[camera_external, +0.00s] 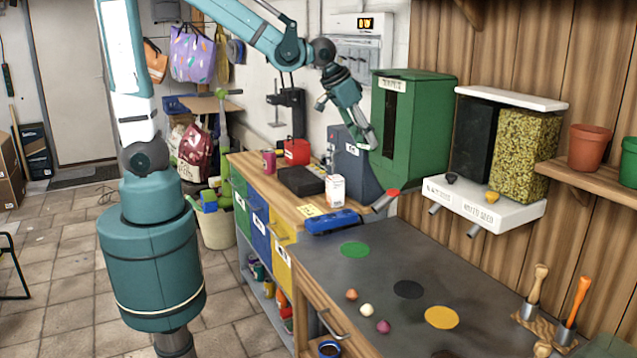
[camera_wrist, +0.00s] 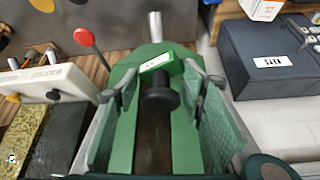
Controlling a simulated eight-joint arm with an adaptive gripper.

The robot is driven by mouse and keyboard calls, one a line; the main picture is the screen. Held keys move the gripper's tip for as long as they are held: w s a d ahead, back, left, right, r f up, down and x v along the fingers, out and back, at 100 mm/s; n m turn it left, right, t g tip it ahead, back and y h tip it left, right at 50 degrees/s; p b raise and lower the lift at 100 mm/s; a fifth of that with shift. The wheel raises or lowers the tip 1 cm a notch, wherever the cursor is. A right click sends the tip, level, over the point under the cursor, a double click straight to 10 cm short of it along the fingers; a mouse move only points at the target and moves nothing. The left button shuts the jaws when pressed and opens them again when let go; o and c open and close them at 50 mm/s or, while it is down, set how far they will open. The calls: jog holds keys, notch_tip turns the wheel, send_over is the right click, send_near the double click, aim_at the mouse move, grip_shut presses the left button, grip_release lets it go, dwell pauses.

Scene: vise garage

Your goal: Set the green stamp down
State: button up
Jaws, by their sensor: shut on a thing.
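In the wrist view, the green stamp (camera_wrist: 176,66) is a small green block with a white label and a black knob facing the camera. My gripper (camera_wrist: 160,82) is shut on it, one finger on each side. In the external view, my gripper (camera_external: 364,142) hangs in the air in front of the tall green cabinet (camera_external: 418,130), above the back of the bench. The stamp is too small and covered to make out clearly there.
The dark worktop (camera_external: 395,285) bears a green disc (camera_external: 355,249), a black disc (camera_external: 408,289) and a yellow disc (camera_external: 441,317), with several small bulbs nearby.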

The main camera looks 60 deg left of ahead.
jog(key=w+a+f+n+y+b, duration=0.1)
jog(key=w+a+f+b, duration=0.15)
jog(key=a, duration=0.65)
jog(key=w+a+f+n+b, duration=0.1)
jog(key=a+f+b, duration=0.2)
jog(key=a, duration=0.6)
jog(key=s+a+f+n+g+y, duration=0.1)
jog(key=a+f+n, duration=0.4)
jog(key=a, duration=1.9)
jog(key=s+a+f+n+g+y+b, duration=0.1)
jog(key=s+a+f+n, duration=0.4)
jog(key=a, duration=1.9)
jog(key=s+a+f+n+g+y+b, duration=0.1)
jog(key=s+a+f+n+g+y, duration=0.1)
jog(key=a, duration=2.2)
notch_tip(320, 180, down, 4)
jog(key=s+n+y, duration=0.1)
jog(key=s+n, duration=0.1)
jog(key=n, duration=0.1)
jog(key=shift+s+a+r+n+g+y, duration=0.15)
jog(key=shift+s+a+n+g+y, duration=0.15)
jog(key=shift+s+a+g+y, duration=0.1)
jog(key=shift+b, duration=0.3)
jog(key=shift+f, duration=3.15)
jog(key=shift+f, duration=0.1)
jog(key=shift+f, duration=1.75)
